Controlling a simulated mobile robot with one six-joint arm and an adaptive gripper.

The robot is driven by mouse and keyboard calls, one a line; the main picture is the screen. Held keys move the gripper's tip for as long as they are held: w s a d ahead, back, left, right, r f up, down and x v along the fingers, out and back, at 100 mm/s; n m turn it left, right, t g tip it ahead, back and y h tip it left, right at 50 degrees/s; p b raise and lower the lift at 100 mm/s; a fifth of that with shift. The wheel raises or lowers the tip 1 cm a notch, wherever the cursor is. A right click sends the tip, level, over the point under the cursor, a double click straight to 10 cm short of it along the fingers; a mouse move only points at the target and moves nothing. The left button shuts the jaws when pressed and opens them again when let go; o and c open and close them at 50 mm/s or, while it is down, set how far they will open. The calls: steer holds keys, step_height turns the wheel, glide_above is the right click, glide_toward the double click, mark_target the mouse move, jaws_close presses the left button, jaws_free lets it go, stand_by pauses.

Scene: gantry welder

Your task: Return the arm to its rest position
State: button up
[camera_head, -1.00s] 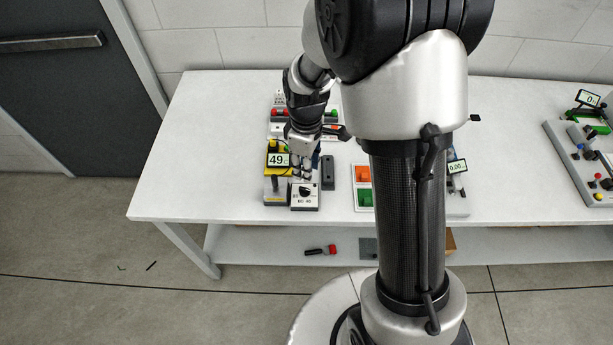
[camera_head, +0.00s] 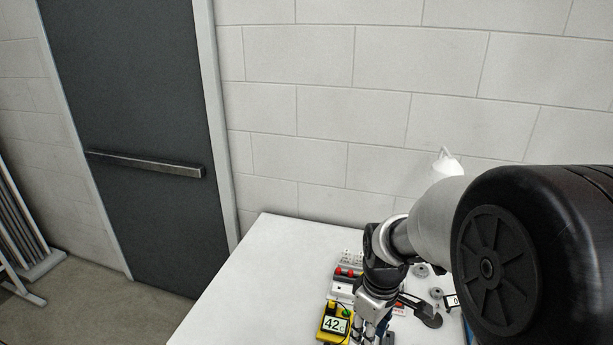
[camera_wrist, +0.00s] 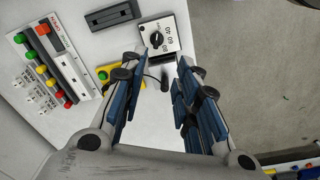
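My gripper (camera_wrist: 155,98) is open and empty in the wrist view, its two blue-padded fingers spread apart. Below and between them, the wrist view shows a dial panel (camera_wrist: 168,38) with a black knob, and a yellow device (camera_wrist: 105,73) partly hidden by the left finger. In the head view, my gripper (camera_head: 371,325) points down over the table beside the yellow device (camera_head: 330,337), whose display reads about 42. The fingertips are cut off or hard to make out there.
The white table (camera_head: 250,265) is clear on its left part. A unit with red and green buttons (camera_wrist: 57,58) lies near my gripper. A black slotted block (camera_wrist: 112,15) lies beside the dial panel. A wall (camera_head: 320,110) and a dark door (camera_head: 130,130) stand behind.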

steer(key=s+r+m+t, duration=0.2)
steer(key=s+r+m, duration=0.2)
steer(key=s+r, duration=0.3)
steer(key=s+r+m+t, duration=0.2)
steer(key=s+r+m, duration=0.2)
steer(key=s+r, duration=0.3)
steer(key=s, duration=0.5)
steer(key=shift+s+r+m, duration=0.15)
steer(key=shift+r+m, duration=0.25)
